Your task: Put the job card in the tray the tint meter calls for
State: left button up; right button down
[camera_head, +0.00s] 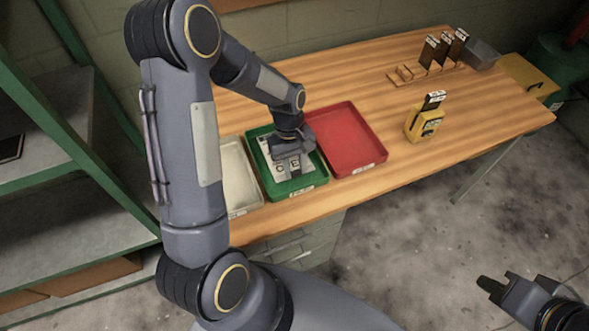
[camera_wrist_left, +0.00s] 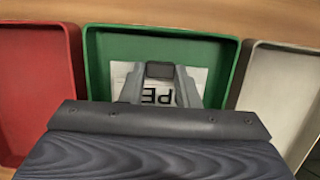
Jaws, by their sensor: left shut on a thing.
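The white job card (camera_head: 274,160) with large dark letters lies in or just over the green tray (camera_head: 309,186); I cannot tell if it touches the tray floor. My left gripper (camera_head: 290,169) is low over the green tray and shut on the card. In the left wrist view the card (camera_wrist_left: 201,76) shows around the fingers (camera_wrist_left: 160,85), inside the walls of the green tray (camera_wrist_left: 230,60). The yellow tint meter (camera_head: 424,123) stands on the bench with a dark piece in its top; its reading is too small to make out. My right gripper (camera_head: 495,288) is over the floor, its jaws apart.
A red tray (camera_head: 350,140) lies right of the green one and a pale tray (camera_head: 238,175) left of it, both empty where visible. A rack (camera_head: 425,76) with several dark tinted samples stands at the back right. Green shelving (camera_head: 60,110) is at the left.

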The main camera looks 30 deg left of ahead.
pick_arm(q)
jog(key=shift+f, duration=1.05)
jog(key=shift+f, duration=0.1)
jog(key=shift+f, duration=0.15)
jog(key=o, duration=0.8)
jog(key=shift+o, duration=0.2)
jog(key=v, duration=1.2)
jog(key=s+r+m+t+h, duration=0.1)
jog(key=s+r+m+t, duration=0.25)
jog(key=s+r, duration=0.55)
jog(key=s+d+r+m+t, duration=0.1)
jog(key=s+d+m+t, duration=0.3)
jog(key=s, duration=0.6)
jog(key=shift+s+r+m+h, duration=0.25)
jog(key=shift+m+h, duration=0.05)
jog(key=shift+m, duration=0.15)
